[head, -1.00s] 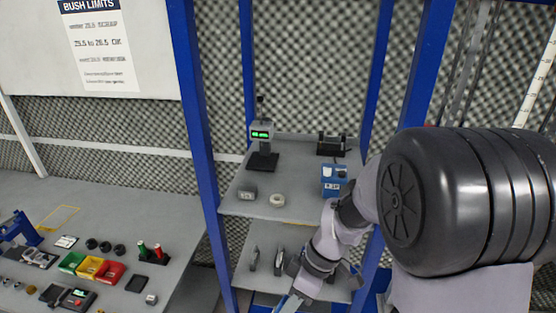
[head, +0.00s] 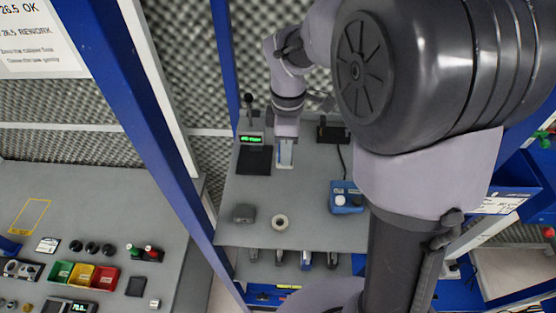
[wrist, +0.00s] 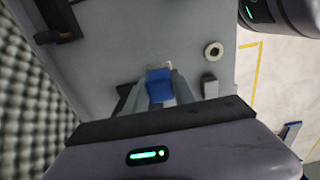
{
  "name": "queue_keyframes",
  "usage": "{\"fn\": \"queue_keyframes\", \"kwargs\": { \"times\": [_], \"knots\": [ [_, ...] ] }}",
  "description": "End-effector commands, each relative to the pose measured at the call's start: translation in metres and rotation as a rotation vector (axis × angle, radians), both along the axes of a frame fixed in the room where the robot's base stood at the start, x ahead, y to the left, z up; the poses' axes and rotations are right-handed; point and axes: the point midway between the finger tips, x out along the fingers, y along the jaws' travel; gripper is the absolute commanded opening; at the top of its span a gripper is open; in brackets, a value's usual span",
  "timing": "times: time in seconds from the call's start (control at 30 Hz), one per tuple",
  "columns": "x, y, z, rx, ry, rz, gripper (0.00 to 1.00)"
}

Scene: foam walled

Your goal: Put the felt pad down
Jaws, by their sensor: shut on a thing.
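My gripper (head: 285,160) is over the back part of the grey upper shelf (head: 310,190), just right of the green-lit gauge. In the wrist view, my gripper (wrist: 160,92) is shut on a small blue piece, which I take to be the felt pad (wrist: 159,84). A pale grey patch shows at its far end. In the head view the held piece is a small pale and blue shape (head: 286,153) below the wrist. It is close to the shelf surface, but I cannot tell whether it touches.
The gauge's black base (head: 254,160) is close on the left. A black device (head: 332,132) stands at the back right. The shelf middle is clear.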

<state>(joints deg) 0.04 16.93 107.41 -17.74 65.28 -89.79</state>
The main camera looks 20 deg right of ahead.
Motion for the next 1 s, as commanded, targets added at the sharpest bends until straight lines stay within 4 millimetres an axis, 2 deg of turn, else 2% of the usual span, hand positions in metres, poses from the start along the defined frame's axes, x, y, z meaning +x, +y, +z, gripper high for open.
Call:
{"fn": "queue_keyframes", "kwargs": {
  "times": [0.27, 0.7, 0.8, 0.97, 1.0],
  "knots": [
    [0.0, 0.0, -0.001, -0.001, -0.001, 0.0, 0.0],
    [-0.001, 0.0, -0.088, -0.001, 0.003, 0.001, 0.0],
    [-0.001, 0.0, -0.096, 0.0, 0.0, 0.0, 0.0],
    [0.0, 0.0, -0.096, 0.0, -0.001, 0.0, 0.0],
    [-0.001, 0.0, -0.096, 0.0, -0.001, 0.0, 0.38]
  ]
}}
